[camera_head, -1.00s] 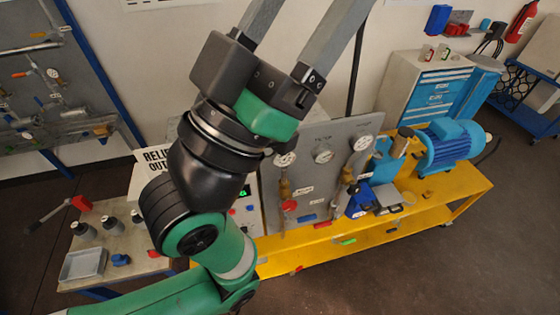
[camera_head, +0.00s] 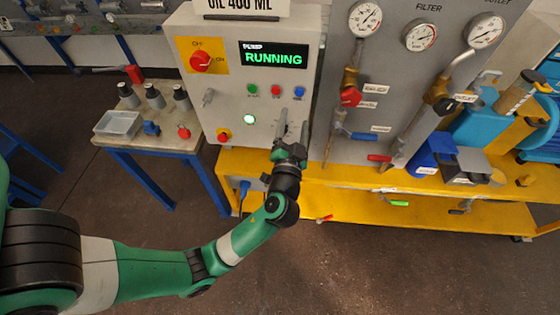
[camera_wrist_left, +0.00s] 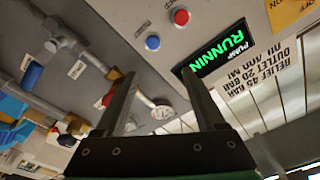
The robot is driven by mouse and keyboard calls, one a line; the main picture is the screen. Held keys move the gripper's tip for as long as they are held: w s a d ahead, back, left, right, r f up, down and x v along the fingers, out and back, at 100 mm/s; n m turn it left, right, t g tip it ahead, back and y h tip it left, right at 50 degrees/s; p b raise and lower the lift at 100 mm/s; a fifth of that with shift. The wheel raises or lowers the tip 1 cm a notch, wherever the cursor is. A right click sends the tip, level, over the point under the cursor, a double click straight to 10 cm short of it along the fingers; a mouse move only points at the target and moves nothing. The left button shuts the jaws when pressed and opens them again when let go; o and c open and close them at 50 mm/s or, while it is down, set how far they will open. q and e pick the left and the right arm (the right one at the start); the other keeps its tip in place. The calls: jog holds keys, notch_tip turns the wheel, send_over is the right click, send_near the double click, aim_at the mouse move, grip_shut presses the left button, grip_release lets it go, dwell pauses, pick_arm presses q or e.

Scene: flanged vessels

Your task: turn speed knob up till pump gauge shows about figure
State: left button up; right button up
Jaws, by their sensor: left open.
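The grey control box (camera_head: 235,100) has a lit green display (camera_head: 273,56) reading PUMP RUNNING; it also shows in the left wrist view (camera_wrist_left: 217,52). A red rotary switch (camera_head: 201,61) marked OFF and ON sits on a yellow plate. No knob marked speed can be made out. My left gripper (camera_head: 292,116) is open at the box's lower right, below the blue button (camera_head: 299,91), its fingers pointing up. I see nothing held between its fingers in the left wrist view (camera_wrist_left: 160,92). Three round gauges, left (camera_head: 365,18), middle (camera_head: 420,36) and right (camera_head: 484,31), are on the grey panel; their readings are too small to tell.
Green (camera_head: 252,89) and red (camera_head: 275,90) buttons, a lit white lamp (camera_head: 250,119) and a red mushroom button (camera_head: 223,136) crowd the box. Valves and pipes (camera_head: 350,75) stand to its right. A yellow bench (camera_head: 300,180) runs below; a small table (camera_head: 150,137) stands left.

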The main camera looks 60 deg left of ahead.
pick_arm(q)
jog(key=s+f+m+g+b, duration=0.1)
jog(key=s+f+b, duration=0.15)
jog(key=f, duration=0.65)
jog(key=s+f+b, duration=0.2)
jog(key=f+b, duration=0.2)
jog(key=f, duration=0.4)
jog(key=b+x, duration=0.3)
jog(key=x, duration=1)
jog(key=shift+f+h, duration=0.2)
jog(key=shift+h, duration=0.1)
pick_arm(e)
notch_tip(320, 180, down, 13)
pick_arm(q)
jog(key=shift+c, duration=0.2)
pick_arm(e)
jog(key=shift+d+f, duration=0.1)
pick_arm(q)
grip_shut()
jog(key=shift+m+p, duration=0.5)
jog(key=shift+m, duration=1)
pick_arm(e)
jog(key=shift+r, duration=0.55)
